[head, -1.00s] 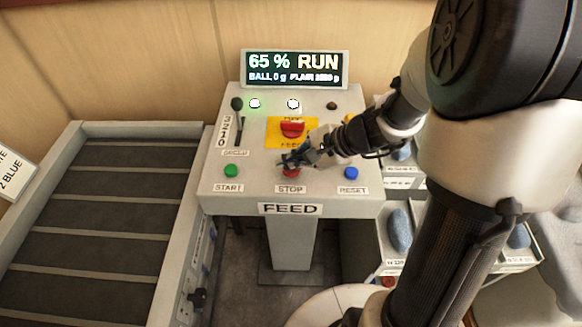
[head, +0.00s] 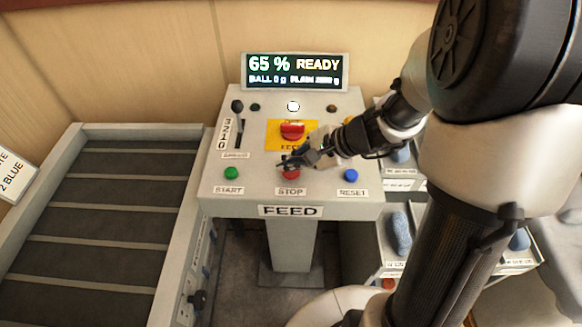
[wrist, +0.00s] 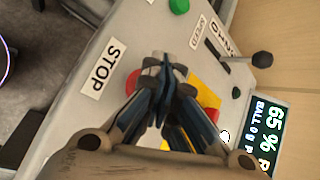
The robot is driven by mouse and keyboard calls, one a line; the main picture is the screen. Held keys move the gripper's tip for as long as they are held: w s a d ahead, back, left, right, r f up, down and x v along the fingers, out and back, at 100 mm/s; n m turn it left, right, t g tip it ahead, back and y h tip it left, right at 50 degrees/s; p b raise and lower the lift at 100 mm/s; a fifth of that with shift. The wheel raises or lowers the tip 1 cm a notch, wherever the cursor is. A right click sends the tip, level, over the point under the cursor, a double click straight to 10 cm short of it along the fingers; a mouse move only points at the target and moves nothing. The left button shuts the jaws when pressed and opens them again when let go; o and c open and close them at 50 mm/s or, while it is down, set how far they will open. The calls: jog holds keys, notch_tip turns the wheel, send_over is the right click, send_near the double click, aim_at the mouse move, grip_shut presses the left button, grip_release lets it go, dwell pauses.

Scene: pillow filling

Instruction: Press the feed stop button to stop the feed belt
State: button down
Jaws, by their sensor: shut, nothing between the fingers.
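The red stop button (head: 291,174) sits on the sloped grey feed panel (head: 262,185), just above the STOP label (head: 290,190). My gripper (head: 287,163) is shut with nothing between its fingers, and its tips are at the button, partly covering it. I cannot tell whether they touch it. In the wrist view the shut fingertips (wrist: 165,62) are beside the red button (wrist: 133,82), with the STOP label (wrist: 103,68) to its left. The display (head: 295,68) reads 65 % READY. The feed belt (head: 100,210) lies at the left.
The green start button (head: 232,173) and blue reset button (head: 351,174) flank the stop button. A speed lever (head: 238,108) stands at the panel's upper left. Shelves with blue items (head: 401,233) are at right.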

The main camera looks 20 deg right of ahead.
aim_at(290, 174)
jog(key=shift+r, duration=0.4)
jog(key=shift+r, duration=0.1)
notch_tip(290, 174, up, 5)
jog(key=p, duration=0.4)
dwell(0.8)
jog(key=s+a+r+n+g+h, duration=0.1)
jog(key=s+a+r+n, duration=0.1)
jog(key=s+r+n, duration=0.3)
jog(key=s+a+r+n+g+h, duration=0.1)
jog(key=s+a+n, duration=0.25)
jog(key=s, duration=0.35)
jog(key=s+d+r+n+t+h, duration=0.1)
jog(key=s+d+r+n+h, duration=0.3)
jog(key=s+d+n+h, duration=0.1)
jog(key=s+d+n, duration=0.1)
jog(key=s+n, duration=0.1)
jog(key=s, duration=0.1)
jog(key=shift+s+n, duration=0.25)
jog(key=shift+n, duration=0.1)
